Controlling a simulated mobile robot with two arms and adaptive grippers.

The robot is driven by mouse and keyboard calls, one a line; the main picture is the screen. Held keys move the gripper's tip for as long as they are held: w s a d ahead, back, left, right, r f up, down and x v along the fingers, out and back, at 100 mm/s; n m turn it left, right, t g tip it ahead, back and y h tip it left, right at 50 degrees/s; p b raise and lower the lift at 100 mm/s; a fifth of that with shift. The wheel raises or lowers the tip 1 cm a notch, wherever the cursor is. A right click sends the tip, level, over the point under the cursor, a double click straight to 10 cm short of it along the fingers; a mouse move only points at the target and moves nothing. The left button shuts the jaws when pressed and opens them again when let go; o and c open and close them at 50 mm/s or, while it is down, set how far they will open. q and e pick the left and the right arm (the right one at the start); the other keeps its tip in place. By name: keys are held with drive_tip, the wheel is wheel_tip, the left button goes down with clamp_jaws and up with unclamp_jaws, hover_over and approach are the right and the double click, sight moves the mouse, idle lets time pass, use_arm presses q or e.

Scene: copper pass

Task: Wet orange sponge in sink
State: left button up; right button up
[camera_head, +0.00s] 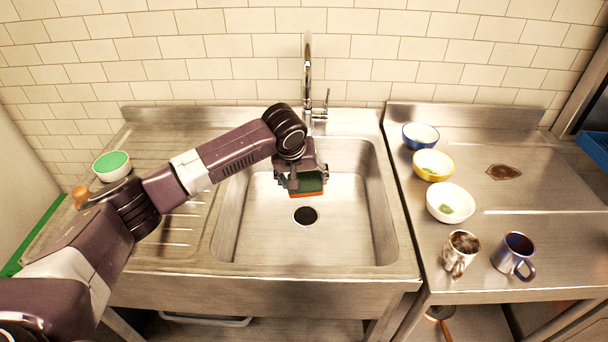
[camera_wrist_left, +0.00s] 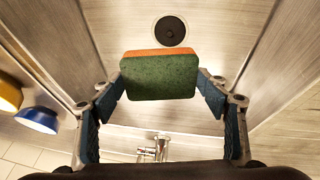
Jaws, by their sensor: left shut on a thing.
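The orange sponge (camera_head: 306,187) has a green side and is held over the sink basin (camera_head: 343,226), a little behind the drain. In the left wrist view the sponge (camera_wrist_left: 158,76) shows its green face, with an orange strip along the top. My left gripper (camera_head: 302,180) is shut on it, with a blue-padded finger at each side. The left gripper also shows in the wrist view (camera_wrist_left: 160,90). The faucet (camera_head: 308,75) rises at the back of the sink, behind the gripper. I cannot see any water running. My right gripper is not in view.
A blue bowl (camera_head: 421,135), a yellow bowl (camera_head: 433,165) and a white bowl (camera_head: 450,203) stand on the right counter. Two mugs (camera_head: 461,254) (camera_head: 513,255) stand near its front edge. A green-topped white bowl (camera_head: 112,166) is on the left drainboard. A brown stain (camera_head: 504,171) marks the right counter.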

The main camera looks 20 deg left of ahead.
sight(303, 188)
use_arm(q)
wheel_tip(303, 188, down, 4)
drive_tip(key=shift+f+b, duration=0.2)
drive_tip(key=shift+b, duration=0.15)
drive_tip(key=shift+f, duration=1.05)
drive_tip(key=shift+r+p, duration=0.6)
drive_tip(key=shift+r, duration=0.1)
wheel_tip(303, 188, up, 11)
drive_tip(key=p, duration=1.2)
idle(1.2)
